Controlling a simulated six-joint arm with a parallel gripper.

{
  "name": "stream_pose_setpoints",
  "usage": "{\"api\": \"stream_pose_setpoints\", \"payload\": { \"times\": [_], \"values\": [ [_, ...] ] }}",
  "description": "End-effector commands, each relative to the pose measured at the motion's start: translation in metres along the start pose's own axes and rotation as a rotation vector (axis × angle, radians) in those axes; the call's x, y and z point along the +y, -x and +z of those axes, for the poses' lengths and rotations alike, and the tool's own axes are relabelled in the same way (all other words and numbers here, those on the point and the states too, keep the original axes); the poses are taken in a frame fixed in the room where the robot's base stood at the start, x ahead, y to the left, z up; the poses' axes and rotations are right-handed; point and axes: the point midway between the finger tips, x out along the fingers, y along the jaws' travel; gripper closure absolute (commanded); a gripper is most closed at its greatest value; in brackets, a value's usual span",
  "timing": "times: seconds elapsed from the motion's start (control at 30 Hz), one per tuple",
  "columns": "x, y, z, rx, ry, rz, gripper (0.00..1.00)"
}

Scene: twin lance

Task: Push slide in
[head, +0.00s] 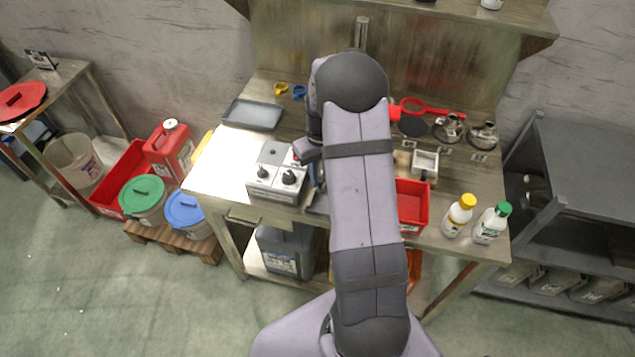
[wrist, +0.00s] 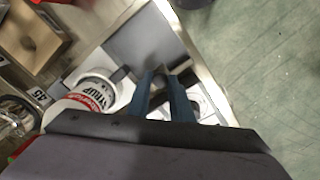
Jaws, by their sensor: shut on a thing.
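A white machine (head: 262,192) with a grey top and dark knobs stands on the steel table, left of my arm. In the wrist view its grey plate (wrist: 145,45) and white body show around the fingertips. My gripper (wrist: 163,82) is shut on a small dark part over this machine, seemingly the knob of the slide. The fingers and my wrist hide most of the slide, so I cannot tell how far out it stands. In the head view my arm covers most of my gripper. A white container with a red SYRUP label (wrist: 93,95) is left of the fingers in the wrist view.
A grey tray (head: 252,115) lies behind the machine. A red bin (head: 412,207), a yellow-capped bottle (head: 459,216) and a green-capped bottle (head: 491,224) stand to the right. Metal pots (head: 449,128) are at the back right. The machine is near the table's front edge.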

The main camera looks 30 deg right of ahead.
Motion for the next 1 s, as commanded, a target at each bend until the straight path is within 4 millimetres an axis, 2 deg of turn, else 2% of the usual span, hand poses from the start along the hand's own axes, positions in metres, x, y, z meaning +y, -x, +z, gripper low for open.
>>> {"api": "stream_pose_setpoints", "payload": {
  "times": [0.13, 0.47, 0.5, 0.57, 1.0],
  "values": [
    [0.0067, 0.0011, -0.0078, 0.006, 0.000, 0.002, 1.00],
    [0.0093, 0.0022, -0.0104, 0.011, 0.000, 0.006, 1.00],
    [0.0094, 0.0023, -0.0106, 0.012, 0.000, 0.006, 0.78],
    [0.0094, 0.0024, -0.0105, 0.012, 0.000, 0.006, 0.64],
    [0.0054, 0.0010, -0.0061, 0.004, 0.000, 0.002, 0.62]
  ]
}}
